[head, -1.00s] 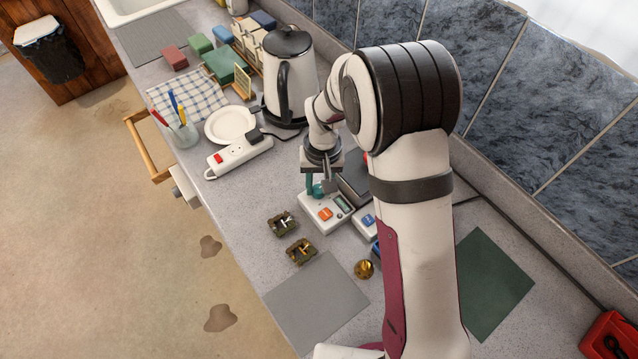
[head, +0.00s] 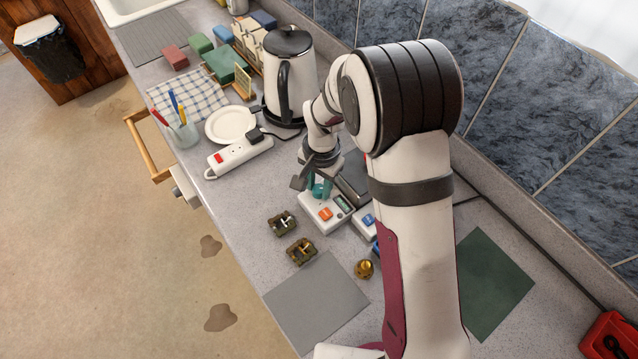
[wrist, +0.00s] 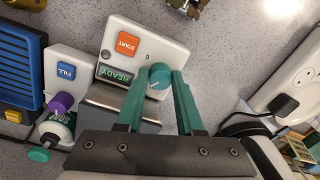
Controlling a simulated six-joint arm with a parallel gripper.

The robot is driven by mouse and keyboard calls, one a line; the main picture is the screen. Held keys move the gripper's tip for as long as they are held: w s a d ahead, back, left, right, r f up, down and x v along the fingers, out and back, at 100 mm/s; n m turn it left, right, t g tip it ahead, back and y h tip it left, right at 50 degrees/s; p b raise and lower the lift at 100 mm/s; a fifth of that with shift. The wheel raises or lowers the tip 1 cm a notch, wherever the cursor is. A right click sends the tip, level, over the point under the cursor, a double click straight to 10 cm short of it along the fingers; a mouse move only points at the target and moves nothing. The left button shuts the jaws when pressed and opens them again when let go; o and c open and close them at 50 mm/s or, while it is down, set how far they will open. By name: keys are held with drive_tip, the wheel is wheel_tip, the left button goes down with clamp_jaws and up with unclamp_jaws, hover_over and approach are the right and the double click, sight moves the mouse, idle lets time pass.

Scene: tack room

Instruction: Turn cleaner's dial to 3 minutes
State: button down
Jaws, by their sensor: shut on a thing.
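The cleaner (head: 312,219) is a white box with an orange START button (wrist: 127,44), a small display reading READY (wrist: 116,76) and a teal dial (wrist: 160,74). A single numeral, 6 or 9 at this angle, shows beside the dial; other marks are hidden or too small. A pale pointer line shows on the dial, but I cannot read its setting. My gripper (wrist: 161,83) has its teal fingers shut on the dial, one on each side. In the head view my gripper (head: 319,187) is over the cleaner's far end.
A white unit with a blue FILL button (wrist: 66,71) and a purple knob (wrist: 61,103) stands beside the cleaner. Two metal buckles (head: 282,223) and a brass bell (head: 364,268) lie nearby. A power strip (head: 238,155) and a kettle (head: 289,80) stand farther back.

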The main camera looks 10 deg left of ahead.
sight(320, 191)
drive_tip(key=shift+m, duration=2.1)
drive_tip(key=c, duration=0.5)
unclamp_jaws()
drive_tip(key=shift+c, duration=0.2)
wheel_tip(320, 191, up, 16)
drive_tip(key=shift+s+d, duration=0.2)
drive_tip(key=shift+s, duration=0.1)
drive_tip(key=shift+f, duration=0.1)
